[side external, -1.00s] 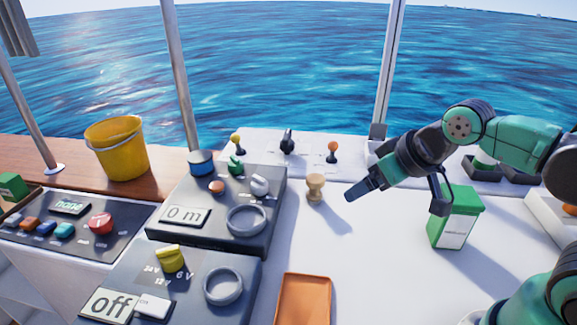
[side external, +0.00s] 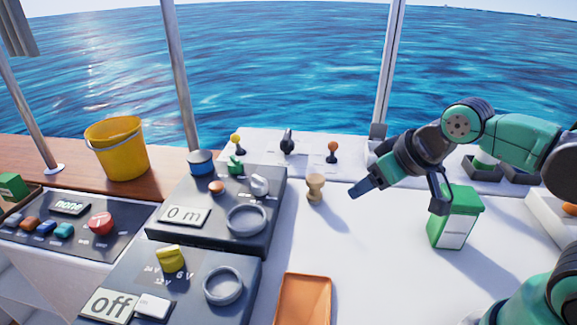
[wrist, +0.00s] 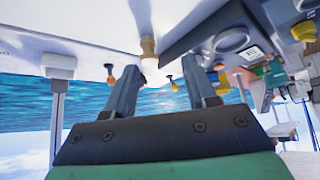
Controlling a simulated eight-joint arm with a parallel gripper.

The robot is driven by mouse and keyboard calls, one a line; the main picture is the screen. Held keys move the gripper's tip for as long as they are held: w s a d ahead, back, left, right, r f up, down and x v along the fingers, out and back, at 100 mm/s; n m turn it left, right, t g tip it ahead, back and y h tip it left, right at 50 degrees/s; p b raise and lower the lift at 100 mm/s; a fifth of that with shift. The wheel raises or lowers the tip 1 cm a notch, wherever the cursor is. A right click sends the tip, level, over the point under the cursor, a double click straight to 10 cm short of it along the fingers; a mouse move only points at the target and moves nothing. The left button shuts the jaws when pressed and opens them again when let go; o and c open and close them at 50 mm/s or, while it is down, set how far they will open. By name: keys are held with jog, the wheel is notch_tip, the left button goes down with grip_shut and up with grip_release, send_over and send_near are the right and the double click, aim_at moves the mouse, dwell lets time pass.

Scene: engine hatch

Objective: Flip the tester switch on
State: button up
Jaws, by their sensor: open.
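The tester (side external: 190,296) is a dark box at the front left in the side view. It has a yellow selector knob (side external: 171,259) marked with voltages, a grey ring (side external: 223,286) and a display (side external: 109,305) reading "off". A small white switch (side external: 153,307) sits beside the display. My gripper (side external: 361,189) is above the white counter, well to the right of and behind the tester, touching nothing. In the wrist view my gripper (wrist: 165,80) shows two spread fingers with nothing between them.
A second dark box (side external: 268,218) showing "0 m" stands behind the tester. A wooden peg (side external: 315,189) stands left of my gripper. The counter between is clear.

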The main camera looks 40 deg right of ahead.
jog(key=shift+w+a+r+n, duration=0.4)
jog(key=shift+w+a+r, duration=0.3)
jog(key=shift+a+r, duration=0.15)
grip_shut()
jog(key=w+a+r+n+g+y, duration=0.1)
jog(key=w+a+r+n+g, duration=0.2)
jog(key=a, duration=0.7)
jog(key=w+a+r+n+g+y, duration=0.1)
jog(key=w+a+r+n, duration=0.3)
jog(key=a, duration=0.7)
jog(key=s+a+f+n+g, duration=0.1)
jog(key=a+f, duration=0.2)
jog(key=a, duration=0.6)
jog(key=shift+s+g+h, duration=0.35)
jog(key=shift+g+h, duration=0.05)
